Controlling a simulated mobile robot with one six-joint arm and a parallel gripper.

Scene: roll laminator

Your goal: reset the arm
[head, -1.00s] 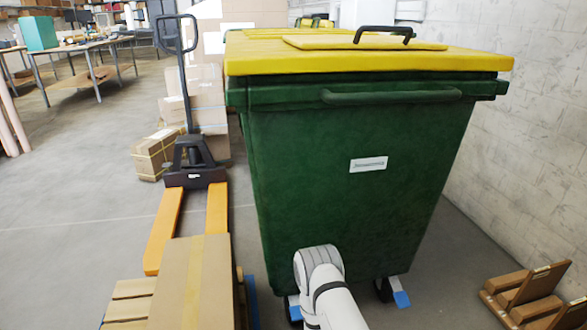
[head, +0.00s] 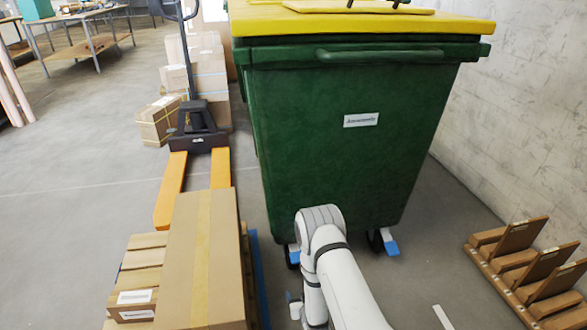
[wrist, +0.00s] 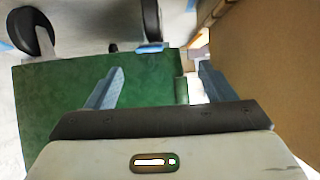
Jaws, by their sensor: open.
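My arm (head: 335,270) shows at the bottom middle of the head view, bent, in front of the green bin. My gripper's end is not in the head view. In the wrist view my gripper (wrist: 155,85) is open, its two grey fingers well apart with nothing between them. Behind the fingers is the green bin's wall (wrist: 60,105), with dark wheels above it in the picture. A brown cardboard surface (wrist: 265,70) fills the right side of the wrist view, close beside the right finger.
The green bin (head: 330,150) with a yellow lid stands ahead. A long cardboard box (head: 200,260) on a pallet is at left, by a pallet jack (head: 197,125). A wooden rack (head: 525,270) stands at right. Floor at far left is open.

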